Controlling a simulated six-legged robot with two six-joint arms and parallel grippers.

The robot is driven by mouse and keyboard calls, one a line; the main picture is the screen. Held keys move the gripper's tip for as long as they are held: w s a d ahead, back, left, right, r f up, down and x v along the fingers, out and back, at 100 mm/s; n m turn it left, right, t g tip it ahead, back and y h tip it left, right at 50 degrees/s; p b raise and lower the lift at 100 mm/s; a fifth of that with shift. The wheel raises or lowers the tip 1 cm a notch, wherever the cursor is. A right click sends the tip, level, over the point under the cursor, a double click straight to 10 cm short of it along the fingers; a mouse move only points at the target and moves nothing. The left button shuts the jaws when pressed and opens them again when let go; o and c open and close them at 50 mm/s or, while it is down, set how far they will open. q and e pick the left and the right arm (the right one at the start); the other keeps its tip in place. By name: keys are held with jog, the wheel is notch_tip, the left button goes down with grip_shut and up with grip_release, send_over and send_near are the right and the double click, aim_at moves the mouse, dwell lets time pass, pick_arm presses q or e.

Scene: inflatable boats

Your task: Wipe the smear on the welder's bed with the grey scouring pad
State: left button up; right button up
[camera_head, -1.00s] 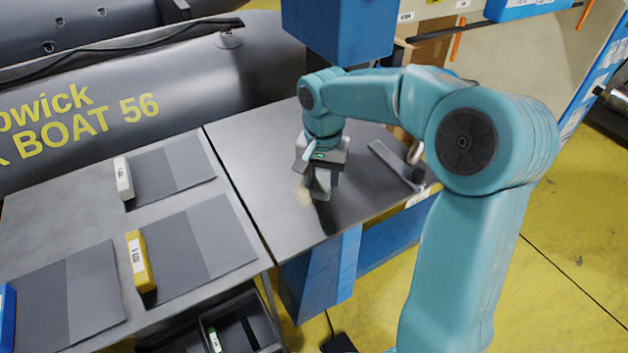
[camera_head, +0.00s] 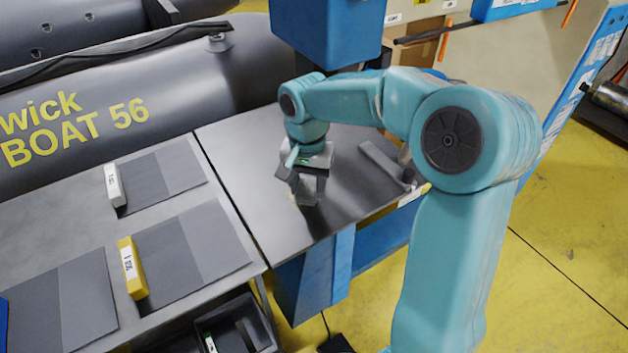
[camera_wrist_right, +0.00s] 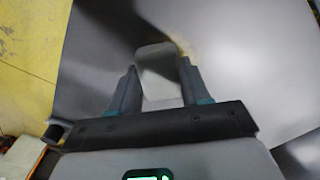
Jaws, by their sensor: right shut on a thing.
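My right gripper (camera_head: 307,190) is shut on the grey scouring pad (camera_wrist_right: 158,62) and holds it low at the welder's bed (camera_head: 243,152). In the right wrist view the pad is a pale grey block between the two fingers. The smear (camera_wrist_right: 184,44) shows there as a faint yellowish-brown streak on the bed, right beside the pad's upper right corner. In the head view the gripper and pad largely cover the smear's place. I cannot tell whether the pad presses on the bed. My left gripper is not in view.
A grey bar (camera_head: 386,164) lies on the bed right of my gripper. The blue welder head (camera_head: 325,30) hangs behind. A table with dark sheets, a white block (camera_head: 115,184) and a yellow block (camera_head: 132,268) adjoins at left. A grey boat (camera_head: 200,75) lies behind.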

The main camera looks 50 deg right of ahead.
aim_at(292, 198)
jog(key=shift+w+a+f, duration=0.1)
jog(key=shift+w+a, duration=0.15)
jog(key=shift+a, duration=0.65)
jog(key=shift+w+a+f, duration=0.1)
jog(key=shift+w+a, duration=0.15)
jog(key=shift+a, duration=0.65)
jog(key=shift+w+d+r+p, duration=0.1)
jog(key=shift+w+r+p, duration=0.2)
jog(key=shift+w, duration=0.25)
jog(key=shift+w+d+f, duration=0.1)
jog(key=shift+w+f, duration=0.05)
jog(key=shift+d, duration=0.3)
jog(key=shift+s+d+p, duration=0.15)
jog(key=shift+s+d, duration=0.15)
jog(key=shift+d, duration=0.5)
jog(key=shift+s+d+p, duration=0.15)
jog(key=shift+s+d, duration=0.15)
jog(key=shift+d, duration=0.5)
